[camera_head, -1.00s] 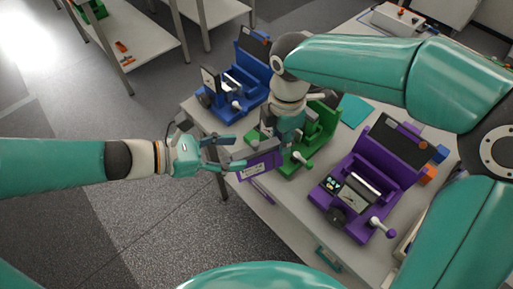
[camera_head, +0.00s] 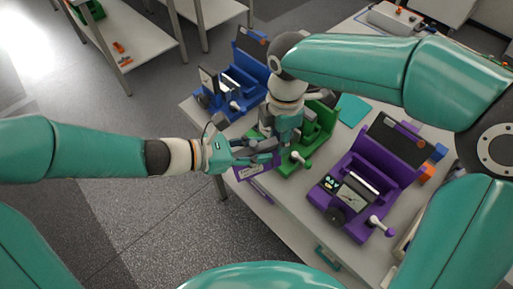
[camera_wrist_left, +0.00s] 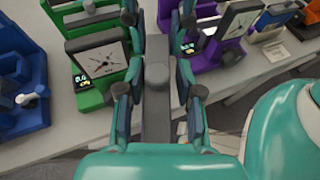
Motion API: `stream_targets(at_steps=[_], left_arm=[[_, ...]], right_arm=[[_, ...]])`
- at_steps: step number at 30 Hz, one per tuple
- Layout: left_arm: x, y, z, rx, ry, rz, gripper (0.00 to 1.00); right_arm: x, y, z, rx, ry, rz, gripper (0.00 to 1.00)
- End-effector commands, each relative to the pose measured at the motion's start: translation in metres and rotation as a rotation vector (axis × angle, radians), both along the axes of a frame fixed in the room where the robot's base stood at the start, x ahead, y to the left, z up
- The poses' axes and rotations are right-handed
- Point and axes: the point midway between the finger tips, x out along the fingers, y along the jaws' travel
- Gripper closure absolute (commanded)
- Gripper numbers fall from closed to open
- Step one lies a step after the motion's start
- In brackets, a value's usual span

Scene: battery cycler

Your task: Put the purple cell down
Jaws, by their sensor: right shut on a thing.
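The purple cell (camera_head: 257,171), a flat block with a pale label, shows in the head view near the bench's front left edge. My right gripper (camera_head: 268,147) points down and is shut on it; its fingertips are partly hidden. My left gripper (camera_head: 270,154) reaches in from the left, its fingers open and overlapping the cell's upper side in the head view. In the left wrist view its fingers (camera_wrist_left: 158,75) are spread apart. I cannot tell whether they touch the cell. The purple cycler (camera_head: 360,185) stands to the right.
A green cycler (camera_head: 312,135) stands just behind the grippers, and a blue cycler (camera_head: 240,82) further back left. The bench (camera_head: 292,205) has bare surface in front of the purple cycler.

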Motion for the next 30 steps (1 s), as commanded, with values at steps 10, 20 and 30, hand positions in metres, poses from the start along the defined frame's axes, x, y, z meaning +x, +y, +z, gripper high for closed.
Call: stream_targets(at_steps=[10, 20, 30], left_arm=[[-0.0021, -0.0009, 0.0005, -0.002, 0.0, -0.007, 1.0], [-0.0016, -0.0012, 0.0019, -0.005, -0.002, -0.007, 1.0], [-0.0004, -0.0004, 0.0018, -0.004, -0.002, -0.003, 1.0]], right_arm=[[0.0023, 0.0005, 0.0015, 0.004, -0.008, -0.002, 1.0], [0.0018, 0.0003, 0.0012, 0.003, -0.006, -0.001, 0.42], [0.0011, 0.0002, 0.005, 0.001, -0.004, 0.0, 0.42]])
